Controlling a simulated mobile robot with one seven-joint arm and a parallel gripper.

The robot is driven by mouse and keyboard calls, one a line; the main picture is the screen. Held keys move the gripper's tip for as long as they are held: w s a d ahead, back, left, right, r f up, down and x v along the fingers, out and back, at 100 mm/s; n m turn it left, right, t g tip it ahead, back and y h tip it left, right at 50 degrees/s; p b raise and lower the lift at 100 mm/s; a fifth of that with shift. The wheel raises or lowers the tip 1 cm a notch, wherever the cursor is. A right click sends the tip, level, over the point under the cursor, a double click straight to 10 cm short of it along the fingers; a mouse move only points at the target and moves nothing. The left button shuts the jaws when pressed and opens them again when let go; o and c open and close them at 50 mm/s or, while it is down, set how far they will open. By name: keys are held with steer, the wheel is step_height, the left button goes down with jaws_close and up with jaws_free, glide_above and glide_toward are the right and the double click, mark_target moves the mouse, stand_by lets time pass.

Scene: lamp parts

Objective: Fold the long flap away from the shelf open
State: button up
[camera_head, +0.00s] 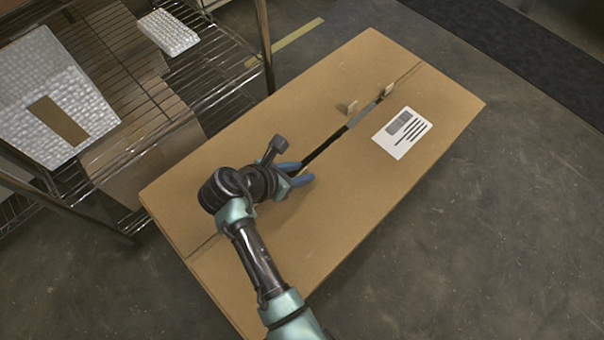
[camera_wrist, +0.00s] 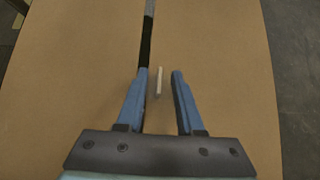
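A large closed cardboard box (camera_head: 345,200) lies on the floor beside the shelf. Its two long flaps meet at a central seam with a dark gap. The long flap away from the shelf (camera_head: 365,175) lies flat and bears a white label; it also shows in the wrist view (camera_wrist: 225,60). My gripper (camera_head: 298,173) is over the seam, pointing along it. In the wrist view its two blue fingers are open, with a small pale upright tab (camera_wrist: 158,83) between them, just right of the seam. Gaps show on both sides of the tab. The head view hides this tab.
Two more small tabs, one nearer (camera_head: 347,107) and one farther (camera_head: 388,90), stand by the seam. A wire shelf (camera_head: 130,70) with white bubble-textured packages is close on the box's left. Bare floor (camera_head: 490,230) lies right of the box.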

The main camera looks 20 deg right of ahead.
steer(key=shift+w+d+f, duration=0.15)
steer(key=shift+d+f, duration=0.25)
steer(key=shift+f, duration=0.05)
jaws_close()
stand_by(1.2)
